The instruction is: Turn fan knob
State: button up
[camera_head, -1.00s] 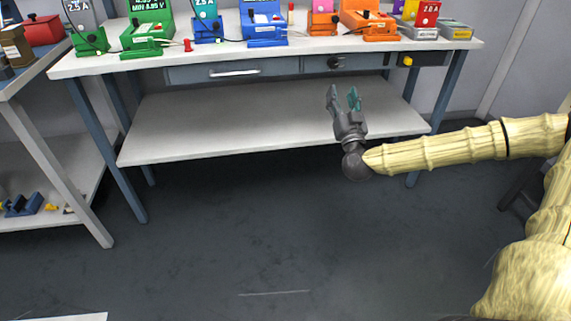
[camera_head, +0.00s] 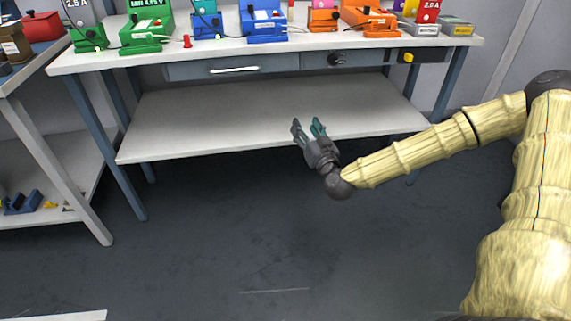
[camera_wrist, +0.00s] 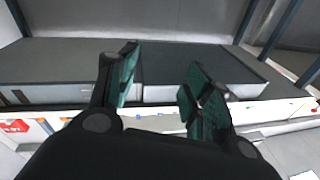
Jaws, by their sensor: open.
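Two knobs show under the bench top in the head view: a yellow knob (camera_head: 408,58) on a dark box at the right, and a round dark knob (camera_head: 337,59) on a grey drawer front. No fan label is readable, so I cannot tell from the pictures which is the fan knob. My gripper (camera_head: 307,126) is open and empty, below and left of both knobs and apart from them, pointing up and left before the lower shelf. In the wrist view my gripper (camera_wrist: 158,80) shows two spread fingers with teal pads. No knob is clear there.
The bench (camera_head: 285,49) holds several coloured devices with cables along its top. A handled drawer (camera_head: 234,70) is under its left part. The lower shelf (camera_head: 240,115) is bare. Another bench (camera_head: 50,148) stands at the left. The floor (camera_head: 235,240) in front is clear.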

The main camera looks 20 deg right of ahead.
jog(key=s+a+f+n+g+y, duration=0.1)
jog(key=s+a+f+g+y, duration=0.1)
jog(key=a+f, duration=0.6)
jog(key=shift+s+f+g+y, duration=0.3)
jog(key=shift+f+g+y, duration=0.2)
jog(key=shift+f+y, duration=0.1)
jog(key=shift+r, duration=0.2)
jog(key=m+t+h+p, duration=0.1)
jog(key=h+p, duration=0.5)
jog(key=p, duration=0.3)
send_near(335, 62)
jog(key=b+x, duration=0.2)
jog(key=x, duration=0.7)
jog(key=shift+w, duration=0.15)
